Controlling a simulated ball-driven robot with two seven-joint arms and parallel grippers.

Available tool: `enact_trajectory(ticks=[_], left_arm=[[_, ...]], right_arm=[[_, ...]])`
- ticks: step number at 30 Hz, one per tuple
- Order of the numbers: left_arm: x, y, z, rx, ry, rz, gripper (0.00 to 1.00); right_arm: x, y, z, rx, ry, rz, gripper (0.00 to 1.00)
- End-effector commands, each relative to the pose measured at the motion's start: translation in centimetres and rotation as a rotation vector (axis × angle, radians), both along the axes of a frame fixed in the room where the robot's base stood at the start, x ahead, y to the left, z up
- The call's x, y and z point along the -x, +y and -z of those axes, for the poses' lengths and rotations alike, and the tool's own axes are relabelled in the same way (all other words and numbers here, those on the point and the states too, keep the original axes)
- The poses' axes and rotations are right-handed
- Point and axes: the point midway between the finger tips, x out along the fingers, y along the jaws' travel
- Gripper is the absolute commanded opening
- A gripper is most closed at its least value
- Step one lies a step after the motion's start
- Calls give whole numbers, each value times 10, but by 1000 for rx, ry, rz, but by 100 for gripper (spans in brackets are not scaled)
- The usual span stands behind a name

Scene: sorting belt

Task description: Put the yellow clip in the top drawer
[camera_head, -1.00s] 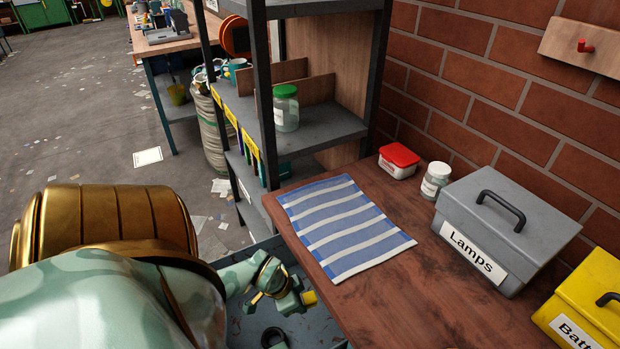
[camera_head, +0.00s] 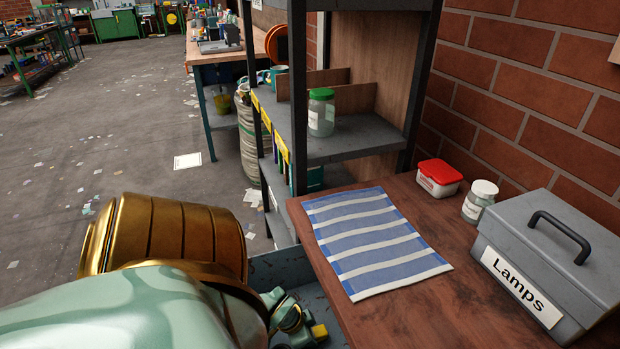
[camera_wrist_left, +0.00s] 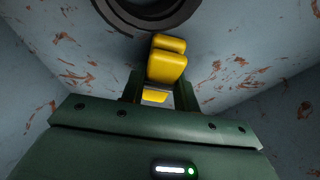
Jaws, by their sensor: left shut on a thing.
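My left gripper (camera_head: 308,328) is low in the head view, beside the front of the wooden worktop. It is shut on the yellow clip (camera_head: 319,331), which shows small at its tips. In the left wrist view the yellow clip (camera_wrist_left: 168,62) sits between the two dark fingers of the left gripper (camera_wrist_left: 159,84). Around it are blue-grey, rust-spotted metal walls (camera_wrist_left: 225,40) of an open drawer or bin. In the head view a wall (camera_head: 280,268) of that grey metal box shows below the worktop. My arm hides much of it. My right gripper is not in view.
The worktop (camera_head: 395,320) carries a blue-striped cloth (camera_head: 370,240), a red-lidded box (camera_head: 439,177), a white-lidded jar (camera_head: 479,202) and a grey Lamps case (camera_head: 550,260). A shelf rack (camera_head: 355,140) stands behind. A dark ring (camera_wrist_left: 150,8) lies ahead of the clip.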

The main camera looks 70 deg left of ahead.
Motion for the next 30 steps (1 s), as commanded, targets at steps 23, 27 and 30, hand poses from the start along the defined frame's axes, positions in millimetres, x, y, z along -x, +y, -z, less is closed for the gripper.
enact_trajectory(ticks=[23, 27, 30], left_arm=[[11, 0, -39, 0, -8, 0, 52], [24, 0, -72, 2, -8, -1, 52], [33, 1, -90, 0, -7, 0, 52]], right_arm=[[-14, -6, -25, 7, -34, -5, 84], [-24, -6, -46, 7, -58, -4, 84], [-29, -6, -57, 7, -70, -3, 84]])
